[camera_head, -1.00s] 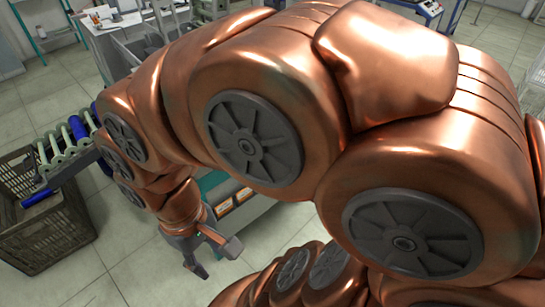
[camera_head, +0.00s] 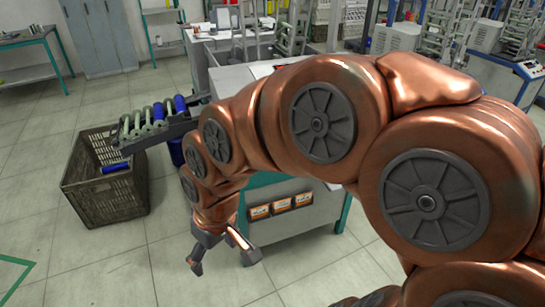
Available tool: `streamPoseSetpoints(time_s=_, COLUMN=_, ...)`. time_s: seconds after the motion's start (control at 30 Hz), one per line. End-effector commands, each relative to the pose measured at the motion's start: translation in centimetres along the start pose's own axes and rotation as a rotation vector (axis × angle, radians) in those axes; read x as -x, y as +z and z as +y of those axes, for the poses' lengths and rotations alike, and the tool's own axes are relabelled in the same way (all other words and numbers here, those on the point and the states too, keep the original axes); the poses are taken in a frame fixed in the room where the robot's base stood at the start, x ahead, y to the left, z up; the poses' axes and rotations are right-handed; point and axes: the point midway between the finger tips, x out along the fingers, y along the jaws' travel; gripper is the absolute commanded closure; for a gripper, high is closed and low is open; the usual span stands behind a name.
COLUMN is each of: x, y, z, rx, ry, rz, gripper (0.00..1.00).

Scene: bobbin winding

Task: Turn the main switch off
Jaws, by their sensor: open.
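My gripper (camera_head: 222,262) hangs low at the end of my copper arm, fingers spread apart and pointing down over the tiled floor. Nothing is between the fingers. It is in front of and left of a grey cabinet (camera_head: 312,222) with a teal upper edge and legs. Small orange-and-white items (camera_head: 281,206) sit in a row on the cabinet's front. I cannot make out a main switch; my arm covers much of the cabinet's top and the area behind it.
A dark crate (camera_head: 118,203) stands on the floor at left, under a chute (camera_head: 160,130) with pale green and blue bobbins. A workbench (camera_head: 30,57) and blue-grey lockers (camera_head: 97,40) are at back left. Floor is free in front.

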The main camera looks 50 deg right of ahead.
Motion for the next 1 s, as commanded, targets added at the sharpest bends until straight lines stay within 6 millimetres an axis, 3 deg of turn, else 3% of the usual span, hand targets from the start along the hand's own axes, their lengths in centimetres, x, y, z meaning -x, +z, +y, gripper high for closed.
streamPoseSetpoints(time_s=0.03, x=-3.0, y=-2.1, z=1.0, rx=0.004, ry=-0.019, rz=0.069, gripper=0.17)
streamPoseSetpoints(time_s=0.2, x=-6.5, y=-10.3, z=5.2, rx=0.026, ry=-0.042, rz=0.351, gripper=0.17)
streamPoseSetpoints(time_s=0.37, x=-8.1, y=-16.6, z=11.3, rx=0.001, ry=-0.016, rz=0.633, gripper=0.17)
streamPoseSetpoints(time_s=0.5, x=-8.3, y=-20.2, z=18.5, rx=-0.055, ry=0.054, rz=0.881, gripper=0.17)
streamPoseSetpoints(time_s=0.63, x=-7.6, y=-21.2, z=26.7, rx=-0.137, ry=0.169, rz=1.104, gripper=0.17)
streamPoseSetpoints(time_s=0.8, x=-6.1, y=-19.3, z=35.7, rx=-0.238, ry=0.336, rz=1.306, gripper=0.17)
streamPoseSetpoints(time_s=0.9, x=-5.3, y=-17.9, z=38.9, rx=-0.279, ry=0.409, rz=1.374, gripper=0.17)
streamPoseSetpoints(time_s=1.0, x=-4.7, y=-16.9, z=40.8, rx=-0.302, ry=0.457, rz=1.412, gripper=0.17)
